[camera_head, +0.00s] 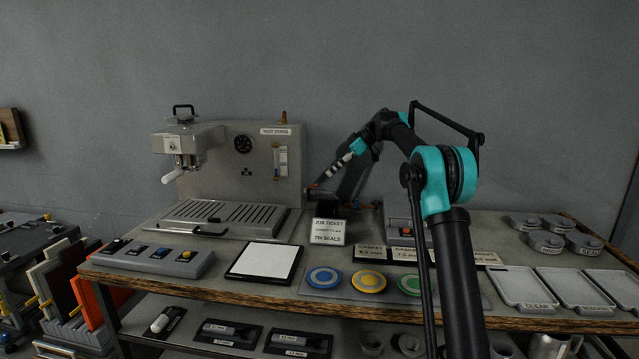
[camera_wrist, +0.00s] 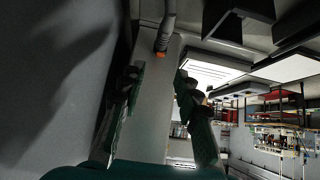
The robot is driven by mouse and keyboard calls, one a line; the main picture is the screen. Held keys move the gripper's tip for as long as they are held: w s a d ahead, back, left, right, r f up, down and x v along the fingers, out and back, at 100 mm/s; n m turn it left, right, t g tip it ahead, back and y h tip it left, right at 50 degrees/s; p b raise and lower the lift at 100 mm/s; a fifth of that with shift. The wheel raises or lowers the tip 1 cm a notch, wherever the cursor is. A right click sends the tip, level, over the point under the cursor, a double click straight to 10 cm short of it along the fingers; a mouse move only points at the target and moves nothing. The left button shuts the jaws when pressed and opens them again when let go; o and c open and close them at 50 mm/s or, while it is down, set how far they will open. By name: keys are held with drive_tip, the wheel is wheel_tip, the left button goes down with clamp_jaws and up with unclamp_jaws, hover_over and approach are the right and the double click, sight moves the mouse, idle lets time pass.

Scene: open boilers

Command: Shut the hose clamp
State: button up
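In the wrist view a grey hose (camera_wrist: 168,22) comes down from the top edge and has a small orange piece (camera_wrist: 161,54) at its lower end. This may be the hose clamp; whether it is open or shut is too small to tell. My gripper (camera_wrist: 158,78) is open, with one finger on each side of the orange piece and a gap to both. In the head view my gripper (camera_head: 332,188) is at the right side of the grey boiler machine (camera_head: 225,180), partly hidden by dark parts. The clamp is not clear there.
A job ticket sign (camera_head: 328,232) stands just in front of my gripper. A button panel (camera_head: 155,257), a white pad (camera_head: 265,263) and coloured discs (camera_head: 368,280) lie along the bench front. Trays (camera_head: 523,288) and round tins (camera_head: 545,242) are at the right. A wall is behind.

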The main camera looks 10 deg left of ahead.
sight(313, 186)
drive_tip(key=x, duration=0.7)
drive_tip(key=shift+a+f, duration=0.25)
drive_tip(key=shift+f, duration=0.05)
clamp_jaws()
